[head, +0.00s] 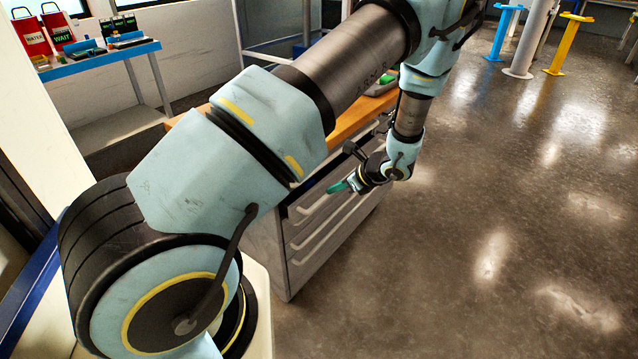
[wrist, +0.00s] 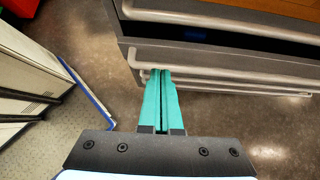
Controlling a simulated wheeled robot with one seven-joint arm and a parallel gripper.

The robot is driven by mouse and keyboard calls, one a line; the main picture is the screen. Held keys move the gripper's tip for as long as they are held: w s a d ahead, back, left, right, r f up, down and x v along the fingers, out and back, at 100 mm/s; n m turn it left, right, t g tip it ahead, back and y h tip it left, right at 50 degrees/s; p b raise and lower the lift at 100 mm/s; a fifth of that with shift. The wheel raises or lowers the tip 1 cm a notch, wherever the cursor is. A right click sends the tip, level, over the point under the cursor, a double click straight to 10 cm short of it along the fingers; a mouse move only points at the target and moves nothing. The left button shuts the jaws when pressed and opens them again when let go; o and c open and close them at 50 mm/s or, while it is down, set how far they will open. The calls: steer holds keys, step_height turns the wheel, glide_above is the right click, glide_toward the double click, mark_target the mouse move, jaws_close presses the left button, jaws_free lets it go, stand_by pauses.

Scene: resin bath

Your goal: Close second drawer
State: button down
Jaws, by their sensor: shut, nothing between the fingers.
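A grey drawer cabinet (head: 268,250) with a wooden top stands below my arm, with several pale bar handles on its front. In the wrist view the top drawer's handle (wrist: 225,20) runs across the upper part. Below it, a dark gap shows behind the second drawer's front (wrist: 132,55), so this drawer stands partly open. Its pale handle (wrist: 235,65) crosses the view below the gap. My gripper (wrist: 160,74) has teal fingers pressed together and empty. The fingertips are at the left part of that handle; contact is unclear. My gripper also shows in the head view (head: 338,187).
Another pale handle (wrist: 260,90) lies lower on the cabinet. The wooden top (head: 350,118) carries a few items. A blue bench (head: 100,58) with red containers stands at the back left. Open floor (head: 480,240) lies to the right, with blue and yellow stands (head: 560,45) beyond.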

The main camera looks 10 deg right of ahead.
mark_target(310, 198)
steer(key=p+x, duration=0.2)
steer(key=x, duration=0.7)
steer(key=w+a+b, duration=0.2)
steer(key=w+a, duration=0.1)
steer(key=shift+w+a+f+b, duration=0.1)
steer(key=shift+w+a+b, duration=0.15)
steer(key=shift+w+b, duration=0.1)
steer(key=shift+w+a+r, duration=0.1)
steer(key=shift+a+r, duration=0.05)
steer(key=shift+r, duration=0.05)
